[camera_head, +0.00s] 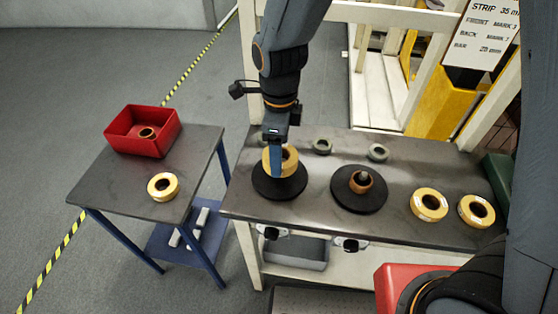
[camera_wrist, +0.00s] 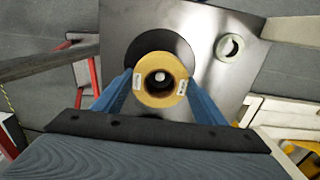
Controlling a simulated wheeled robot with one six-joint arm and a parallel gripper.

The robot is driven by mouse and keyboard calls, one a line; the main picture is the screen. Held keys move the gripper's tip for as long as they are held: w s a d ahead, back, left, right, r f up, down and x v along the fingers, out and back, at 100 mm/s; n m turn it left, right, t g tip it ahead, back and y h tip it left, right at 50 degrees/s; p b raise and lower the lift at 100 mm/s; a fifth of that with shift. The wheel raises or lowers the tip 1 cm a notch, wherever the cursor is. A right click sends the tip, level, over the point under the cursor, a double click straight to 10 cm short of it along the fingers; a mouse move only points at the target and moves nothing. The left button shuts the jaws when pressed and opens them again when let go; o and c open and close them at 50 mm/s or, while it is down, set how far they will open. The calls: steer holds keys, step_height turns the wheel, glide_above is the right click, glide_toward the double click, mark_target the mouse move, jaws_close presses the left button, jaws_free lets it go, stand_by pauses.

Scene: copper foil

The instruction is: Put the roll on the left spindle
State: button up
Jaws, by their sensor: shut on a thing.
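My gripper (camera_wrist: 159,95) is shut on a yellow roll (camera_wrist: 160,98), with one blue finger on each side of it. In the head view the held roll (camera_head: 289,158) is over the left black disc (camera_head: 280,187) on the main bench. In the wrist view a pale spindle tip shows inside the roll's hole, so the hole is roughly over the left spindle (camera_wrist: 160,77). I cannot tell whether the roll rests on the disc (camera_wrist: 135,50). The right spindle (camera_head: 363,177) stands on its own black disc (camera_head: 358,200) with a copper-coloured ring around it.
Two yellow rolls (camera_head: 429,204) (camera_head: 476,210) lie at the bench's right. Two grey-green rings (camera_head: 322,146) (camera_head: 378,152) lie at its back. A side table (camera_head: 120,190) at left holds another yellow roll (camera_head: 163,186) and a red bin (camera_head: 142,130) with a roll inside.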

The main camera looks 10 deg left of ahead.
steer(key=shift+f+p, duration=0.45)
steer(key=shift+f, duration=1.65)
steer(key=o, duration=1.1)
steer(key=shift+f, duration=0.1)
steer(key=shift+o, duration=0.2)
step_height(320, 180, up, 12)
steer(key=b, duration=0.3)
steer(key=s+d+f+n, duration=0.1)
steer(key=d+n, duration=0.8)
steer(key=d, duration=0.3)
steer(key=s+d+f+n+t, duration=0.1)
steer(key=d+f+n, duration=0.1)
steer(key=d+n, duration=0.7)
steer(key=d, duration=0.3)
steer(key=shift+s+n+t, duration=0.3)
steer(key=shift+n, duration=0.1)
